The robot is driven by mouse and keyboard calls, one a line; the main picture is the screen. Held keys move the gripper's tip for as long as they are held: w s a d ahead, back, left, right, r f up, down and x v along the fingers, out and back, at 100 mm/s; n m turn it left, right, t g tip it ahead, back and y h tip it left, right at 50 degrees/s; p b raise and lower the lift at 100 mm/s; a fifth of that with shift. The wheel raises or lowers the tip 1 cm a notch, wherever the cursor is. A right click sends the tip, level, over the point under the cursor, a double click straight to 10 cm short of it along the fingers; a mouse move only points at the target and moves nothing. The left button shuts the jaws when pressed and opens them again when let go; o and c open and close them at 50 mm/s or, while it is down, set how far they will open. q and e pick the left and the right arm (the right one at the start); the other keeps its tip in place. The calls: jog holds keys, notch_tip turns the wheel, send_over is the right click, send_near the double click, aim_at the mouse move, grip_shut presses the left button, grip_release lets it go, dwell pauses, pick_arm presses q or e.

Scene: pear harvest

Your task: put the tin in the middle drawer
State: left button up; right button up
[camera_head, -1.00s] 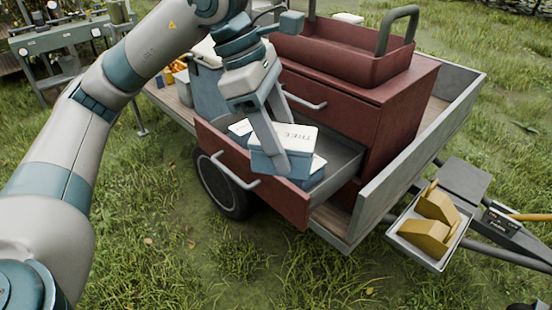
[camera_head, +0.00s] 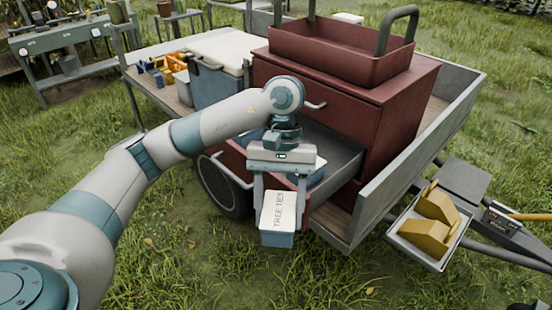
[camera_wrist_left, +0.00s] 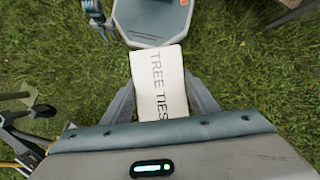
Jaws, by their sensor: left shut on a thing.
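The tin (camera_head: 278,212) has a white lid marked TREE TIES and blue sides. My left gripper (camera_head: 277,200) is shut on it, one finger on each side, and holds it in the air in front of the open drawer. The lid also fills the middle of the left wrist view (camera_wrist_left: 158,85). The open drawer (camera_head: 335,150) is in the red chest (camera_head: 385,125), below a shut drawer with a handle. My gripper and wrist hide part of it. Other blue tins show partly inside. My right gripper (camera_wrist_left: 98,18) seems to show small at the wrist view's top; its fingers are unclear.
The chest stands on a trailer (camera_head: 415,165) with raised grey sides. A red open tray (camera_head: 340,52) tops the chest. A pale-lidded box (camera_head: 215,85) stands left of it. Yellow chocks (camera_head: 435,210) sit at the right. The grass in front is clear.

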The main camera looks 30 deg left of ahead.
pick_arm(q)
notch_tip(320, 180, down, 4)
jog(key=m, duration=0.1)
jog(key=m+y, duration=0.1)
jog(key=m, duration=0.2)
jog(key=shift+s+f+y, duration=0.1)
jog(key=shift+f+y, duration=0.15)
jog(key=shift+y, duration=0.05)
jog(key=shift+r, duration=0.1)
jog(key=shift+a, duration=0.1)
